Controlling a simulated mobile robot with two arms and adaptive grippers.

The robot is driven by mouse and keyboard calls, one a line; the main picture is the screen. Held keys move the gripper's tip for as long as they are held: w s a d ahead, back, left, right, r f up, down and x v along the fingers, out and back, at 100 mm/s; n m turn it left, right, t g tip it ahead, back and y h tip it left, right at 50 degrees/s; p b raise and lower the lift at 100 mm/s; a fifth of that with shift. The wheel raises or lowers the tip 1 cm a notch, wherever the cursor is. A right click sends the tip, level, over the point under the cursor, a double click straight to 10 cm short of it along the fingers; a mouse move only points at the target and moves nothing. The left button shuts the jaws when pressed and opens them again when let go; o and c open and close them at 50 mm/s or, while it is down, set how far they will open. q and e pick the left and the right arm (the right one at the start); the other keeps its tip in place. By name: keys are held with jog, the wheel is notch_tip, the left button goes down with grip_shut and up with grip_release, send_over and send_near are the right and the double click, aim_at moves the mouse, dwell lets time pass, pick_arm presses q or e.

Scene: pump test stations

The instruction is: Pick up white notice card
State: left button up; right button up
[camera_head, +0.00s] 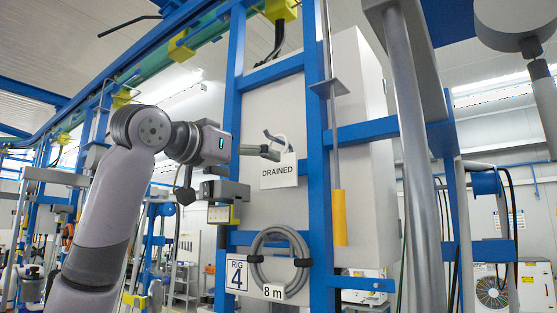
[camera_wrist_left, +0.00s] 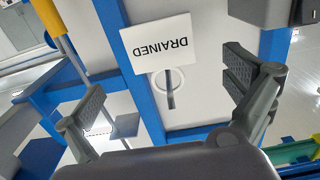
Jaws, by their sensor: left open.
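The white notice card (camera_head: 278,172), marked DRAINED, hangs in front of a pale panel between blue posts. In the left wrist view the card (camera_wrist_left: 160,45) shows upside down, with a short dark peg or handle (camera_wrist_left: 170,95) beside its lettered edge. My left gripper (camera_head: 272,146) is at the card's upper edge in the head view, its fingers apart. In the left wrist view the open fingers (camera_wrist_left: 166,90) stand to either side with nothing between them that I can tell is held. Whether a finger touches the card is unclear. My right gripper is out of view.
A grey hose coil (camera_head: 279,262) hangs below the card, with an 8 m tag (camera_head: 273,292) and a RIG 4 sign (camera_head: 236,276). A yellow handle (camera_head: 339,217) hangs to the right. A grey box with a yellow base (camera_head: 223,214) stands left of the card.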

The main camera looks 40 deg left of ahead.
aim_at(277, 169)
pick_arm(q)
jog(key=w, duration=0.1)
jog(key=w+p, duration=0.1)
jog(key=w, duration=0.3)
jog(key=shift+a, duration=0.25)
jog(key=shift+w+r+p, duration=0.1)
jog(key=shift+w+p, duration=0.05)
jog(key=shift+p, duration=0.3)
jog(key=w+p, duration=0.3)
jog(key=w, duration=0.1)
jog(key=shift+w+a+r, duration=0.1)
jog(key=shift+a+r, duration=0.05)
jog(key=shift+a, duration=0.2)
jog(key=shift+w, duration=0.3)
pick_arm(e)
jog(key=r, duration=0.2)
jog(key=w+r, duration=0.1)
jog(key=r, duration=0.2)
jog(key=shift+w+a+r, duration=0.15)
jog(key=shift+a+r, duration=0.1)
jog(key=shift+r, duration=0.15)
pick_arm(q)
jog(key=shift+s, duration=0.1)
jog(key=shift+c, duration=0.4)
jog(key=shift+c, duration=0.6)
jog(key=c, duration=0.9)
